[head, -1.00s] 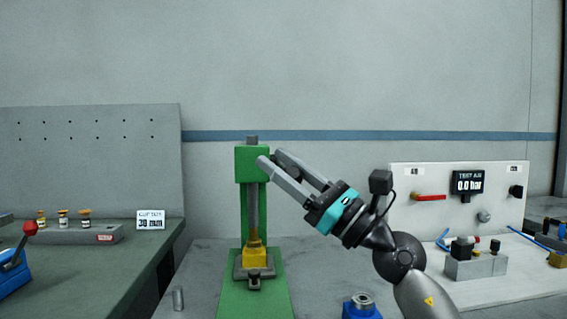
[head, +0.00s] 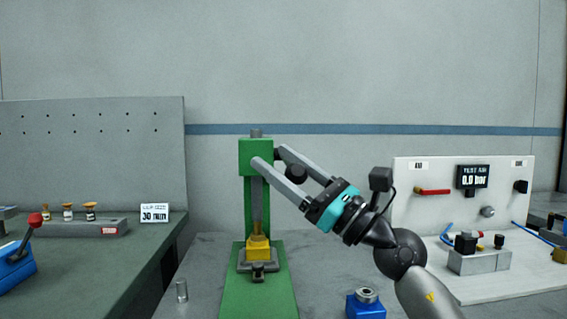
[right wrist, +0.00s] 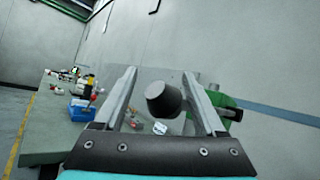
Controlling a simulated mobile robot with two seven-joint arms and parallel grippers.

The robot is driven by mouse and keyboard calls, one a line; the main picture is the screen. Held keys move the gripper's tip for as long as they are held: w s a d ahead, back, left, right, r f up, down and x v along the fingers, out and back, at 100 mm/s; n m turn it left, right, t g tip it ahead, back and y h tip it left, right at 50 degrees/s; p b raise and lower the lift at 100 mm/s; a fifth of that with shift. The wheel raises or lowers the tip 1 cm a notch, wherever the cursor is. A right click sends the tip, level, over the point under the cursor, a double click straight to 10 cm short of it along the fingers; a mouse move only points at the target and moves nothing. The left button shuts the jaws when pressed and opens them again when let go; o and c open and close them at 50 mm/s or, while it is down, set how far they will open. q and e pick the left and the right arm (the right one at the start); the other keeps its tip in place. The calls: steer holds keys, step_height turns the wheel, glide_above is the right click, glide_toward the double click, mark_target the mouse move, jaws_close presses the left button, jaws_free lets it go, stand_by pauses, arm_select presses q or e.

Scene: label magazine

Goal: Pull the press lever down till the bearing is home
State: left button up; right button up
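The green press (head: 256,157) stands at mid picture in the head view. Its grey ram (head: 257,205) reaches down to a yellow block (head: 258,251) on a grey base. The dark round knob of the press lever (head: 296,173) shows between the fingers of my right gripper (head: 270,158); the lever's arm is mostly hidden. In the right wrist view the knob (right wrist: 164,98) sits between the spread fingers, nearer the right one, with a clear gap on the left. The bearing cannot be made out under the ram. My left gripper is not in view.
A blue block with a metal ring (head: 366,304) and a small metal cylinder (head: 182,291) stand beside the press. A white test panel (head: 440,205) is at the right. A left bench holds small jars and a blue device with a red knob (head: 35,219).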

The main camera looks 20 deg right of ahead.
steer(key=shift+f, duration=0.2)
arm_select(q)
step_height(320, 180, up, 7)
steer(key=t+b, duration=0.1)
steer(key=b, duration=0.2)
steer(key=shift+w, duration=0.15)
arm_select(e)
steer(key=v, duration=1.5)
steer(key=shift+r, duration=0.15)
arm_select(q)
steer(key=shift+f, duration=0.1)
arm_select(e)
steer(key=shift+s, duration=0.15)
